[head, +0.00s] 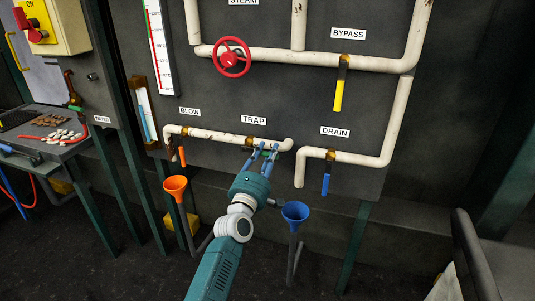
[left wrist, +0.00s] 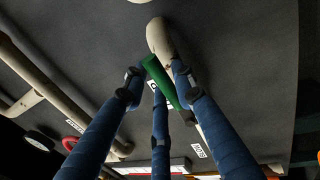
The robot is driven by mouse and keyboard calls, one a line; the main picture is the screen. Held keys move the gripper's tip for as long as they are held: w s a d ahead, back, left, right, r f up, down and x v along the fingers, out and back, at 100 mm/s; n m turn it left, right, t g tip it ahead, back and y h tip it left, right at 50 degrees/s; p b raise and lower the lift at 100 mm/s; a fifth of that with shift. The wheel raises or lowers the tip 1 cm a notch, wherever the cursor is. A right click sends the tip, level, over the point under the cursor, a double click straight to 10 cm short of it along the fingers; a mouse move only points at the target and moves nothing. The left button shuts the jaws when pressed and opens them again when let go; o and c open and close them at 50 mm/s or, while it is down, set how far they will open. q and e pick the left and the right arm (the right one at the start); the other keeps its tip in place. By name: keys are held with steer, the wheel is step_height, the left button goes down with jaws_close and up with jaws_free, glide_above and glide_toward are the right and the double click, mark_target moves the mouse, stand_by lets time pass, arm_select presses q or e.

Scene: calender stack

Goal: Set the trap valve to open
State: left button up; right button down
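The trap valve (head: 249,142) is a brass body on the white pipe under the TRAP label (head: 254,119). Its green handle (left wrist: 163,80) shows in the left wrist view, lying at a slant among my blue fingers. My left gripper (head: 264,152) reaches up to the pipe just right of the valve body. Its fingers are spread around the handle, with a gap visible beside it; firm contact cannot be made out. It also shows in the left wrist view (left wrist: 157,77). My right gripper is out of view.
The orange blow handle (head: 182,156) and blue drain handle (head: 326,184) hang down on either side. An orange funnel (head: 176,184) and a blue funnel (head: 295,211) stand below. The yellow bypass handle (head: 339,95) and red steam wheel (head: 231,57) are higher up.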

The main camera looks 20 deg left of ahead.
arm_select(q)
steer(key=shift+o, duration=0.4)
steer(key=shift+s+f, duration=0.15)
steer(key=shift+s, duration=0.2)
steer(key=s+f, duration=0.2)
steer(key=s, duration=0.9)
